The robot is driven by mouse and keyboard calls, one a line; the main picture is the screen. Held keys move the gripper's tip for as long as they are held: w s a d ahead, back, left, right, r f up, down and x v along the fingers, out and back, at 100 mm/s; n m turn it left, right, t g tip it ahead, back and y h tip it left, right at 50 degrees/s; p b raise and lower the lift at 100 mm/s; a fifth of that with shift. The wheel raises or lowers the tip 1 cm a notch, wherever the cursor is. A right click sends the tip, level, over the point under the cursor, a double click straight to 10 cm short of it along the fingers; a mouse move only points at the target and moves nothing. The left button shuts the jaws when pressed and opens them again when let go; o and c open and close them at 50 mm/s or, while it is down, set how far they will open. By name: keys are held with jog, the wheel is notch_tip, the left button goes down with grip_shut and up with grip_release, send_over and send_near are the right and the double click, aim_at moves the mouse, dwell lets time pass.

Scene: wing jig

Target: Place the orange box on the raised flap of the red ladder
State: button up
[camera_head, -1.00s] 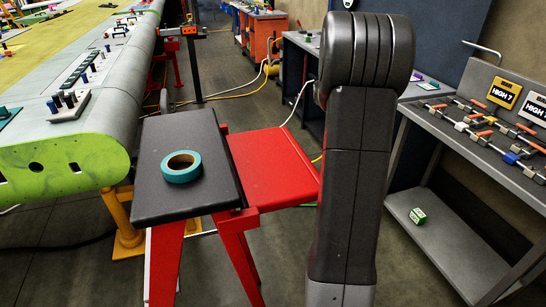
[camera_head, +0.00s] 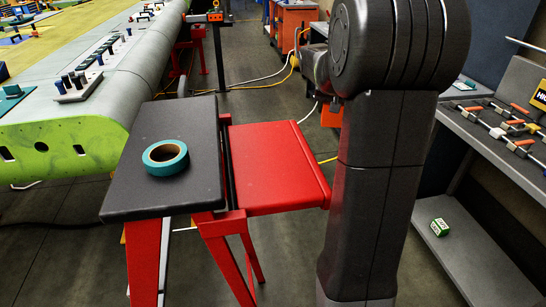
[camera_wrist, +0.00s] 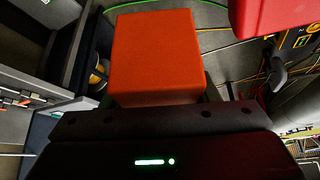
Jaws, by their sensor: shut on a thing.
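The orange box (camera_wrist: 155,55) fills the upper middle of the wrist view, shut in my gripper (camera_head: 337,97); the fingers themselves are mostly hidden there. In the head view a small part of the box (camera_head: 332,117) shows beside my arm, beyond and right of the red flap. The red ladder (camera_head: 145,250) has a dark top step (camera_head: 185,120). Its raised red flap (camera_head: 275,165) lies level to the right of the step and is bare. A red surface, apparently the flap (camera_wrist: 270,14), shows at the top right of the wrist view, apart from the box.
A teal tape roll (camera_head: 165,157) lies on the dark step. A wing (camera_head: 60,125) stands on the left. A grey workbench (camera_head: 500,130) with tools is on the right, with a green box (camera_head: 439,227) on its lower shelf. Cables cross the floor behind.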

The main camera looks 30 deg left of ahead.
jog(key=s+a+r+n+y+b, duration=0.15)
jog(key=s+a+r, duration=0.25)
jog(key=s+a, duration=0.45)
jog(key=n+g+b, duration=0.1)
jog(key=n+b, duration=0.1)
jog(key=n, duration=0.1)
send_over(265, 143)
jog(key=s+d, duration=0.2)
jog(key=shift+w+a+f+m, duration=0.1)
jog(key=shift+a+f+m, duration=0.05)
jog(key=shift+f, duration=0.35)
jog(key=shift+a+f+m, duration=0.1)
jog(key=shift+f, duration=2.5)
jog(key=shift+f+b, duration=0.2)
jog(key=shift+b, duration=0.15)
jog(key=o, duration=1.1)
